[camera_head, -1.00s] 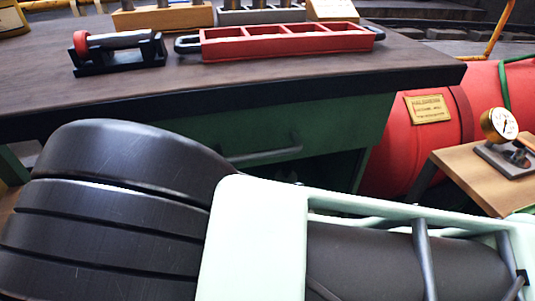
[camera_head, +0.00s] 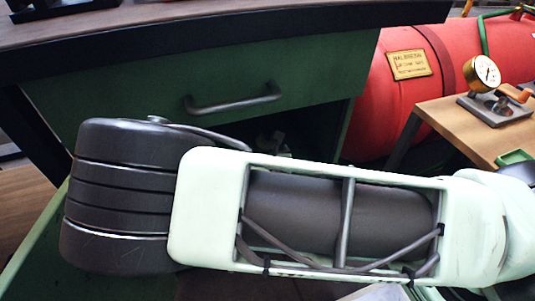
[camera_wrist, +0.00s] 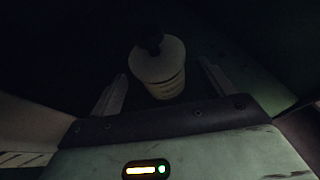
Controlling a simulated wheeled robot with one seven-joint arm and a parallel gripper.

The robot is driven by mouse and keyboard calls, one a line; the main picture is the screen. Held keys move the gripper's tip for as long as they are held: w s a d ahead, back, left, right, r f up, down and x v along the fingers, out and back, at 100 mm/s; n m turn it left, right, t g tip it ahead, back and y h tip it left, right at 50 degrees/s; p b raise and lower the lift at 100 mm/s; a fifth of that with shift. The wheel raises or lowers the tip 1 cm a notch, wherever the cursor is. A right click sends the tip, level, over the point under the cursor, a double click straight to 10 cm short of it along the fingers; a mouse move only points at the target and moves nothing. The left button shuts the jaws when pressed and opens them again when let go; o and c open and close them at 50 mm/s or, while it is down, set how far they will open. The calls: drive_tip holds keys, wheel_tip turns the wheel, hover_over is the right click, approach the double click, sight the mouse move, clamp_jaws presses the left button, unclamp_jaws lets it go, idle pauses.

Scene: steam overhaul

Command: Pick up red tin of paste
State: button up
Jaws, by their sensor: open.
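No red tin of paste can be made out in either view. My gripper (camera_wrist: 162,70) is open, with one finger on each side of this thing. I cannot tell whether the fingers touch it. In the head view my arm lies across the front of the green bench (camera_head: 330,70), and my gripper is hidden there.
The bench has a drawer with a grey handle (camera_head: 233,99) above a dark open space. A red tank (camera_head: 375,115) stands behind it to the right. A small wooden table (camera_head: 455,130) carries a pressure gauge (camera_head: 482,73). The wrist view's surroundings are almost black.

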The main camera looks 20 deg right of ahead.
drive_tip(key=b+x, duration=0.1)
drive_tip(key=x, duration=0.2)
drive_tip(key=shift+s+f, duration=0.15)
drive_tip(key=shift+f, duration=0.05)
drive_tip(key=shift+w+d, duration=0.15)
drive_tip(key=shift+w, duration=0.4)
clamp_jaws()
drive_tip(key=shift+r, duration=0.1)
